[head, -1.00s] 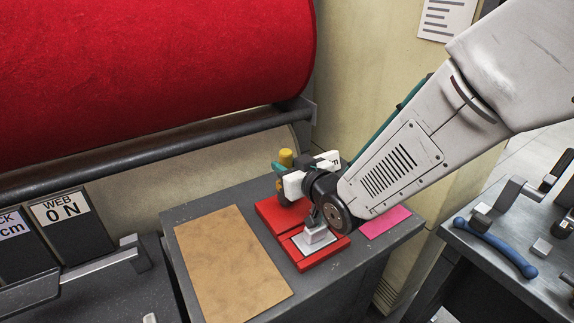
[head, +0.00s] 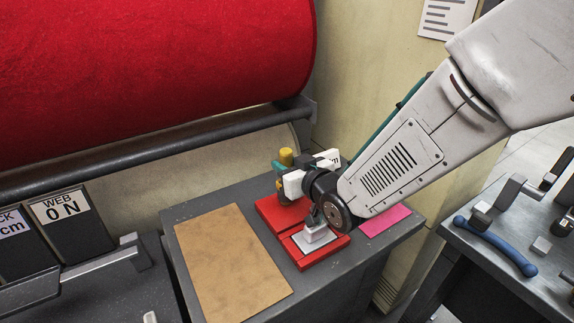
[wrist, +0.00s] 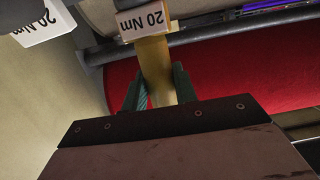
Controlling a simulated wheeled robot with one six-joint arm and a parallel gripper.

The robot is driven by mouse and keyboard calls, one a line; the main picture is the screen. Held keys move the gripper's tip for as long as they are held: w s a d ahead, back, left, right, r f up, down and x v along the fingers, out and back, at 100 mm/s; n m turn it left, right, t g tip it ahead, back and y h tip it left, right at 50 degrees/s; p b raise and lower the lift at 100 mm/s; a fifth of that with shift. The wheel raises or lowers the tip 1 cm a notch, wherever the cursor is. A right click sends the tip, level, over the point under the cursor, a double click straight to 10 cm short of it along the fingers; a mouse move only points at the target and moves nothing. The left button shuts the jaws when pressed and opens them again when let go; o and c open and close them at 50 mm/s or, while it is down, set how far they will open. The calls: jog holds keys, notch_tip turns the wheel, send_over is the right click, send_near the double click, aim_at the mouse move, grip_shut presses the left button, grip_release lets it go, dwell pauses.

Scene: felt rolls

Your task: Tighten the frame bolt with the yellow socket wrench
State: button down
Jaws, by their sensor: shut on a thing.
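The yellow socket wrench (head: 286,156) stands near the back of a red stand in the head view, with its top showing. In the wrist view its yellow shaft (wrist: 154,68) runs between my teal fingers, beside a white label reading 20 Nm. My gripper (head: 281,172) is shut on it; the fingers also show in the wrist view (wrist: 158,90). The wrench's lower end is hidden. I cannot make out the frame bolt for certain in either view.
The red stand (head: 270,211) also bears a grey block (head: 315,236). A tan board (head: 230,262) and a pink sheet (head: 385,220) lie on the dark bench. A large red felt roll (head: 150,70) is behind. A blue-handled tool (head: 496,246) lies on the right bench.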

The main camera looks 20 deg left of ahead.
aim_at(287, 151)
jog(key=shift+r, duration=3.45)
